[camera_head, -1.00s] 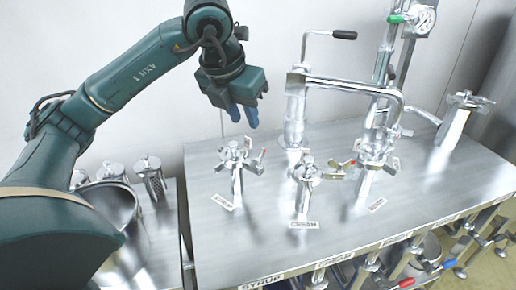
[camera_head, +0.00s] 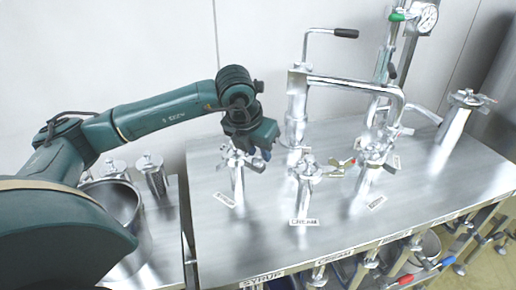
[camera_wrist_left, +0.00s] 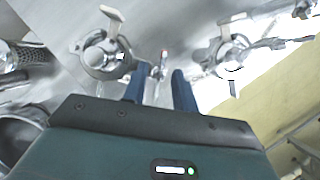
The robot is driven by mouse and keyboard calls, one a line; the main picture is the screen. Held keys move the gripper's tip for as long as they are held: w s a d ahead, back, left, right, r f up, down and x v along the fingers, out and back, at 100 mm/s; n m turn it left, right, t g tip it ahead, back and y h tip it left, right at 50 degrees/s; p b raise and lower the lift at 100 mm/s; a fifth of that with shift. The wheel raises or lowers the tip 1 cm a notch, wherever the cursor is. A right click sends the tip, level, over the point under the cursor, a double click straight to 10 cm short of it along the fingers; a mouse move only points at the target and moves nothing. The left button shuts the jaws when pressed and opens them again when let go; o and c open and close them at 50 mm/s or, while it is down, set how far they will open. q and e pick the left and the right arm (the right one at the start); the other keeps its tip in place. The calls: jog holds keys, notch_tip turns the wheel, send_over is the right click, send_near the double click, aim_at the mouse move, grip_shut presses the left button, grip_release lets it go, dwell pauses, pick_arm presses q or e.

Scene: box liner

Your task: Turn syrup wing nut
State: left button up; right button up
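The syrup fixture is the leftmost metal post with a winged top (camera_head: 238,165) on the steel table in the head view. My left gripper (camera_head: 266,153) is over the right side of its top and hides part of it. In the left wrist view, the two blue fingers (camera_wrist_left: 161,78) are apart. A thin metal piece with a red tip (camera_wrist_left: 163,62) shows in the gap between them; whether they touch it I cannot tell. A round winged fitting (camera_wrist_left: 104,52) lies left of the fingers, and another (camera_wrist_left: 230,58) lies right. My right gripper is not in view.
The cream post (camera_head: 304,190) stands close to the right, with another winged post (camera_head: 367,172) beyond it. A tall pipe with a black-handled lever (camera_head: 297,110) rises behind. A pot (camera_head: 118,205) and metal canisters (camera_head: 152,172) stand on the lower left surface.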

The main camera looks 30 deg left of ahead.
pick_arm(q)
grip_shut()
